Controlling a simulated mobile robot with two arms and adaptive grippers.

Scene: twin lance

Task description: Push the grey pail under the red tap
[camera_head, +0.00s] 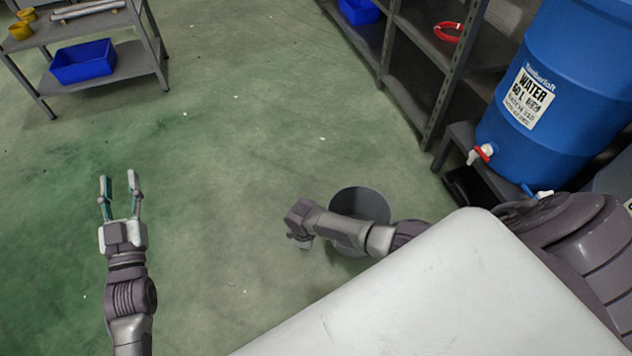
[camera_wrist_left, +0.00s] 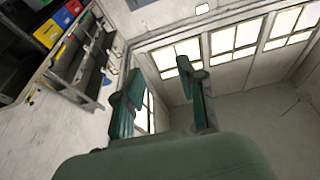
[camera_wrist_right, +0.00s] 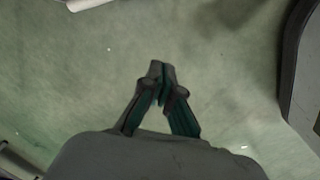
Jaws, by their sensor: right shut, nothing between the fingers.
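The grey pail (camera_head: 362,202) stands on the green floor, partly hidden behind my right arm in the head view. The red tap (camera_head: 481,153) is on the front of a blue water barrel, up and to the right of the pail. My left gripper (camera_head: 120,180) is open and empty over bare floor; its parted fingers show in the left wrist view (camera_wrist_left: 163,85).
The blue barrel (camera_head: 553,80) rests on a low dark stand (camera_head: 462,140). A second tap (camera_head: 540,194), with a blue handle, is nearer me. Grey shelving (camera_head: 440,90) stands left of the barrel. A cart with a blue bin (camera_head: 83,62) is far left. The middle floor is clear.

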